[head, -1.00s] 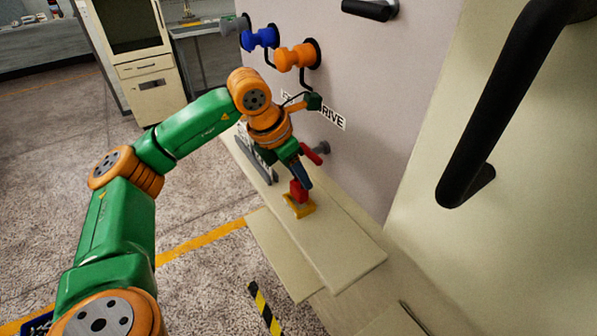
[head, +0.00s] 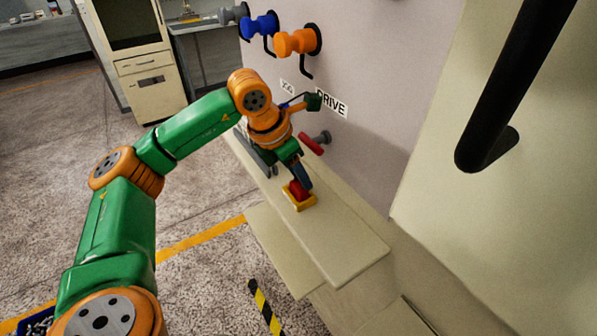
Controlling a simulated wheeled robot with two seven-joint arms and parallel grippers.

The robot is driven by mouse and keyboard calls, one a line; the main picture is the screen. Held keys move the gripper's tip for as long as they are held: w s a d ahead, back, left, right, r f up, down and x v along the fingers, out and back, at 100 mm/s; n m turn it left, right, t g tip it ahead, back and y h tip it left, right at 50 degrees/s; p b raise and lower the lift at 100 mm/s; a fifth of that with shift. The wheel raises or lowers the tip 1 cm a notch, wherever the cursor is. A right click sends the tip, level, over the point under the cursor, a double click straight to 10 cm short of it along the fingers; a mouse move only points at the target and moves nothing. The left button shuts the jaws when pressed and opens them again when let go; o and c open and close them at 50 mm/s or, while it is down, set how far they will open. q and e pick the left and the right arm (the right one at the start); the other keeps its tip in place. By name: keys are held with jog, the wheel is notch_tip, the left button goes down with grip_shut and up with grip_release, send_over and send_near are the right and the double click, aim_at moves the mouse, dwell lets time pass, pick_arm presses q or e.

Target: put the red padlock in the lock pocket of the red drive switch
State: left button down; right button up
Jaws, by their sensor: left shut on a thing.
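My left gripper (head: 301,178) points down over the front part of the ledge and is shut on the red padlock (head: 299,190). The padlock is partly hidden by the fingers. Its lower part is at or inside a yellow square holder (head: 303,207) on the ledge; I cannot tell whether it touches the bottom. A red handle (head: 311,144) sits by the wall under the DRIVE label (head: 332,103), just behind my gripper, with a grey round knob (head: 322,137) beside it. A lock pocket there cannot be made out. My right gripper is not in view.
The cream ledge (head: 345,257) runs along the panel wall, bare in front of the holder. A grey bracket (head: 262,160) stands left of my gripper. Orange (head: 296,41) and blue (head: 259,26) spindles stick out of the wall above. A big black handle (head: 510,90) is at right.

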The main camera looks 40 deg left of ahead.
pick_arm(q)
jog(key=shift+f, duration=0.25)
jog(key=shift+c, duration=1.8)
grip_release()
jog(key=shift+r, duration=0.1)
jog(key=v, duration=0.7)
jog(key=shift+b, duration=0.35)
jog(key=shift+s, duration=0.1)
